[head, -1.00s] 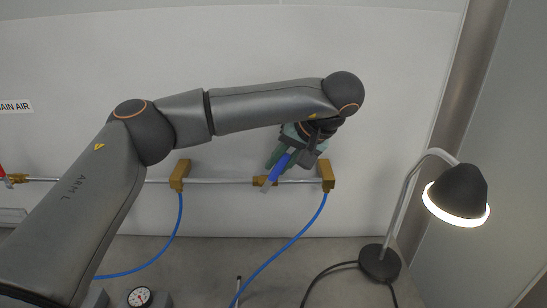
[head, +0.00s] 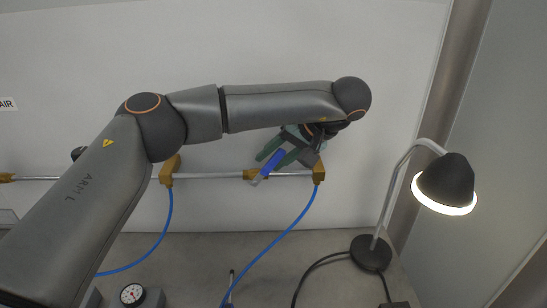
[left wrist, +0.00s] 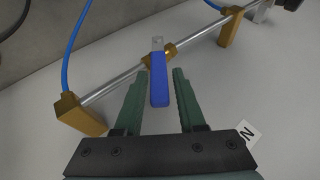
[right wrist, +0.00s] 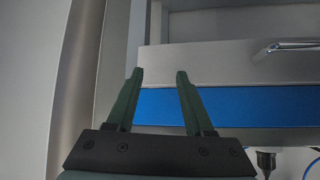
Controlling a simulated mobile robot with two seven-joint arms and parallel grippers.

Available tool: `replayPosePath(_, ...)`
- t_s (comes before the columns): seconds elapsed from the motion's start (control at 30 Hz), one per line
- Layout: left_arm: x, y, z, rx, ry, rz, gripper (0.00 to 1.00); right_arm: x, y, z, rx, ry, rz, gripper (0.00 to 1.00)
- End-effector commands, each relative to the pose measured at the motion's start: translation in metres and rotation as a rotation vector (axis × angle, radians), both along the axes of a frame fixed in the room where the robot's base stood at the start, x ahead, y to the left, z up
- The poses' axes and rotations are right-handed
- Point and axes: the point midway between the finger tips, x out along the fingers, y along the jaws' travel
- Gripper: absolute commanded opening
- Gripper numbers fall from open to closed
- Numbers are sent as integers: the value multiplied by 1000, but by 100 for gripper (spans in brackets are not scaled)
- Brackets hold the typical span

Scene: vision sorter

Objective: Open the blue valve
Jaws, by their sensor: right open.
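The blue valve handle (head: 271,164) sits on a brass valve body (head: 251,174) in the silver pipe along the wall. It is tilted across the pipe in the head view. In the left wrist view the handle (left wrist: 159,80) stands between the two green fingers of my left gripper (left wrist: 162,85), with a gap on each side. My left gripper (head: 280,149) is open at the handle. My right gripper (right wrist: 158,85) is open and empty, far from the valve, facing a grey and blue cabinet front. It is not in the head view.
Brass blocks (head: 319,170) hold the pipe, and blue hoses (head: 270,244) hang from them. A lit desk lamp (head: 446,185) stands at the right. A round gauge (head: 132,294) sits on the bench. A metal handle (right wrist: 290,47) is on the cabinet.

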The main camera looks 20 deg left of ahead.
Motion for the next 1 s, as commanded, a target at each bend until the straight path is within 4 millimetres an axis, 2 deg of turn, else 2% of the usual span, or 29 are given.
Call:
replayPosePath(0.03, 0, 0, 0, 0, 1, 1, 46, 0, 0, 0, 0, 0, 0, 52)
replayPosePath(0.1, 0, 0, 0, 0, 1, 1, 52, 0, 0, 0, 0, 0, 0, 52)
replayPosePath(0.33, 0, 0, 0, -1, 1, 0, 52, 0, 0, 0, 0, 0, 0, 52)
replayPosePath(0.47, -1, -6, 7, -1, -2, 0, 52, 0, 0, -1, 0, 0, 0, 52)
replayPosePath(0.8, -9, -52, 61, 1, -6, -1, 52, 0, 0, -1, 0, 0, 0, 52)
replayPosePath(1.0, -12, -73, 85, 1, -3, 1, 52, 0, 0, 0, 0, 1, 0, 52)
